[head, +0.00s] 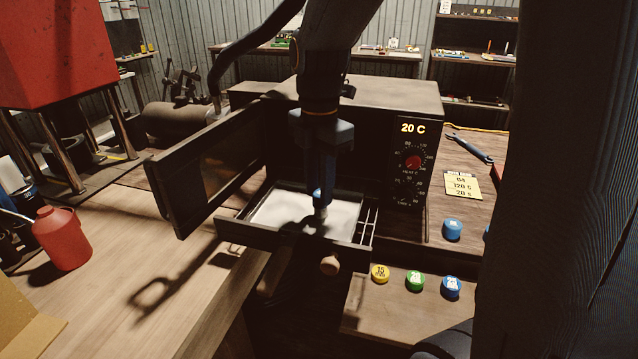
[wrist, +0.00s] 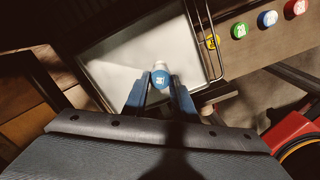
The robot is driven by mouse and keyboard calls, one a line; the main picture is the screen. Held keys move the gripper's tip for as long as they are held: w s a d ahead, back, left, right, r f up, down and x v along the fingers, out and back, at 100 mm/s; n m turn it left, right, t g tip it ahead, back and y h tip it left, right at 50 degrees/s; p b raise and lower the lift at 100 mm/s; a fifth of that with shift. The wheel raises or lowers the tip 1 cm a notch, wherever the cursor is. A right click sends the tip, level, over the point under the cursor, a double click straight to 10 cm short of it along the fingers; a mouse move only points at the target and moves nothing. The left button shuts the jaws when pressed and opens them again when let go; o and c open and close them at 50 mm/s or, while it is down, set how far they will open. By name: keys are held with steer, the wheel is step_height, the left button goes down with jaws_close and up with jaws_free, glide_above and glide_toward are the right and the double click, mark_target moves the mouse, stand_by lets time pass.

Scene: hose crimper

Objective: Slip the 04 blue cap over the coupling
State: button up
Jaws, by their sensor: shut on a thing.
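My gripper (head: 321,200) points down over the tray and is shut on a blue cap (head: 317,193). In the wrist view my gripper (wrist: 161,84) has the blue cap (wrist: 160,78) between its fingertips, with a pale label too small to read surely. The white-floored tray (head: 268,212) is pulled out of the oven.
The oven (head: 380,95) reads 20 C, its door (head: 205,165) open to the left. A yellow cap (head: 380,273), green cap (head: 415,281) and blue cap (head: 452,287) stand front right, another blue cap (head: 453,229) behind. A red bottle (head: 62,238) stands left. A card (head: 462,184) lies right.

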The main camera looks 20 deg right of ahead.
steer(key=o, duration=1.1)
step_height(320, 180, up, 8)
steer(key=shift+f+b, duration=0.1)
steer(key=shift+b, duration=0.55)
